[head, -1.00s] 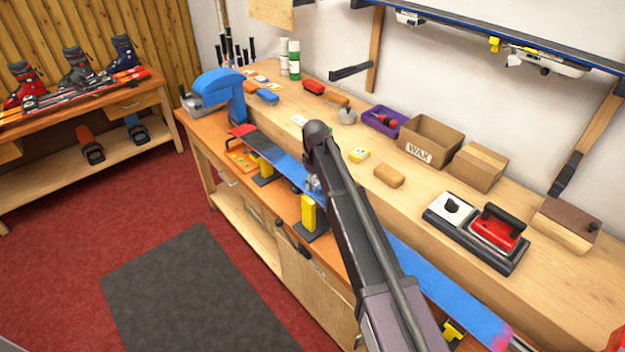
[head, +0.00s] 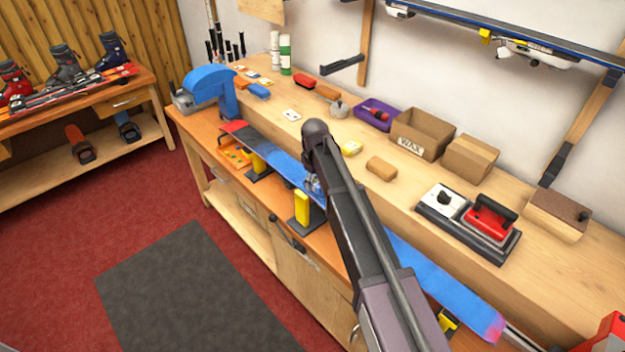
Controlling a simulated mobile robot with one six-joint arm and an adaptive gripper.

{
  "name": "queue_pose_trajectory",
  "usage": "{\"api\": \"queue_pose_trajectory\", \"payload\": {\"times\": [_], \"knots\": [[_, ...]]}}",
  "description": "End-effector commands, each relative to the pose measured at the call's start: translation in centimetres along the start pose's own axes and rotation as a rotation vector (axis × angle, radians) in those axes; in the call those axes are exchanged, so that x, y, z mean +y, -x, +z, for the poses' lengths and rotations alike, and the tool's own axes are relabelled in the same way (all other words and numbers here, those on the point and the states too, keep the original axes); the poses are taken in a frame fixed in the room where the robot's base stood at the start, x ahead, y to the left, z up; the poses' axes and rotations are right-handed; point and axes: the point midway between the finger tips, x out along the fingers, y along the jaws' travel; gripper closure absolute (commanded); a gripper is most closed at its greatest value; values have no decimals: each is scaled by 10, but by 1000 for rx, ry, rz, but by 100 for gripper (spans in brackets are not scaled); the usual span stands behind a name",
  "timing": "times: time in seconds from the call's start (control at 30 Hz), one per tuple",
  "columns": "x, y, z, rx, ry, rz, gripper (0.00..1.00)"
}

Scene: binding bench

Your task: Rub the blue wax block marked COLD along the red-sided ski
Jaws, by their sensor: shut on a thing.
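The ski (head: 272,152) lies base up along the front of the bench, with a blue base and red at its far tip and near end. Yellow-topped supports (head: 303,207) hold it. The COLD marking is not readable, and I cannot tell whether block and base touch. My arm covers the ski's middle stretch.
A blue clamp-like tool (head: 212,88) stands at the bench's far end. The floor in front is clear.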

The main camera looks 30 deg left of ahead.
Motion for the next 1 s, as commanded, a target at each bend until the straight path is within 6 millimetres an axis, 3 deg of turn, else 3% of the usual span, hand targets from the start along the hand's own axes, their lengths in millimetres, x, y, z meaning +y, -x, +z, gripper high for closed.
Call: {"api": "queue_pose_trajectory", "payload": {"times": [0.4,1.0], "knots": [[-4,-2,26,0,-1,0,73],[-4,-2,34,-2,-1,0,73]]}}
